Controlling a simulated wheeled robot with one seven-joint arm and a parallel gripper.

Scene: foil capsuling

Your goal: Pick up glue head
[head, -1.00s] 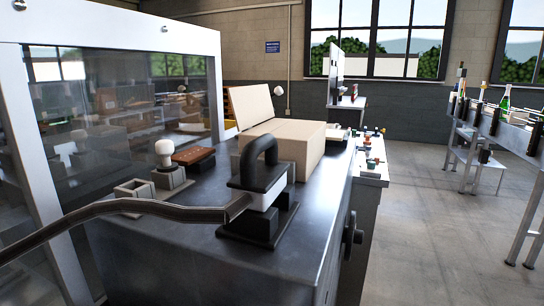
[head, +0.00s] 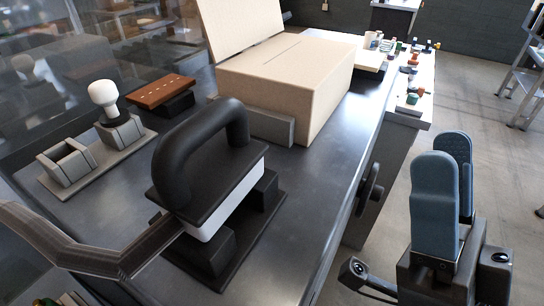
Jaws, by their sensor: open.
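The glue head (head: 212,180), a white block with a black plate and a thick black arched handle, rests in a black cradle (head: 262,205) on the dark metal worktop. A dark ribbed hose (head: 110,258) runs from its lower left side out to the left edge. My gripper (head: 450,155), with two blue padded fingers pointing up, is at the lower right, beyond the worktop's right edge. It is open and empty, well apart from the glue head. One finger partly hides the other.
A cardboard box (head: 300,85) with its lid up stands behind the glue head. A white-knobbed stamp (head: 104,93) sits in a grey holder at left, near a brown block (head: 163,90). A round knob (head: 371,188) sticks out from the worktop's right side. Small coloured items lie on the far shelf.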

